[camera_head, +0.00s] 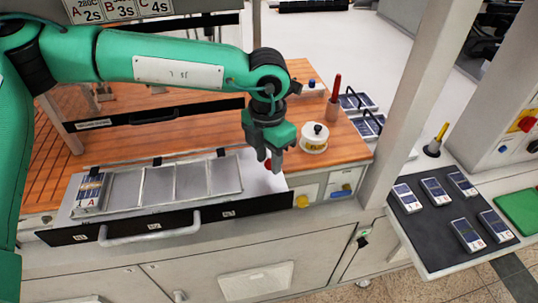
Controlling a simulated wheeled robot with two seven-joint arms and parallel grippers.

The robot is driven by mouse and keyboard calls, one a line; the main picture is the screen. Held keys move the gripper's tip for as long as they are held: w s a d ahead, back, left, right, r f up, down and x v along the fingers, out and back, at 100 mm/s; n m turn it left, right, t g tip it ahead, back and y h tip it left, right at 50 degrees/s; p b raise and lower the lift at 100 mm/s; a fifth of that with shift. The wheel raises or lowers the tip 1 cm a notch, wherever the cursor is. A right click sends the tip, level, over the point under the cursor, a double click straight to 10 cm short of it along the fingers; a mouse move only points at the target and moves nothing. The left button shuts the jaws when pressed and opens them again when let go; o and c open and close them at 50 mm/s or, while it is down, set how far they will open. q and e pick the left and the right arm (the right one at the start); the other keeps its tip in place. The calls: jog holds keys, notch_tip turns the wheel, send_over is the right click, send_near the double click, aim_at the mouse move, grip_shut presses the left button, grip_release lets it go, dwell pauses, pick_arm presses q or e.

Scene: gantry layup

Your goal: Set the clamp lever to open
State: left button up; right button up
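My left arm comes in from the left, and its dark-fingered gripper (270,160) points down over the right end of the open drawer. A small red knob (268,165) shows at the fingertips, mostly hidden by them; it may be the clamp lever's end, but the lever's shape and position cannot be made out. Whether the fingers touch the knob or are closed on it is unclear. My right gripper is not in view.
The open drawer (150,228) holds a metal tray with a panel marked A. A white round pot (314,138) and a red-handled tool (335,95) stand on the wooden bench (350,148). A dark mat (430,235) with several small panels lies right, beside a green pad (520,210).

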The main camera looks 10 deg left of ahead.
pick_arm(q)
grip_shut()
jog(key=shift+r, duration=0.1)
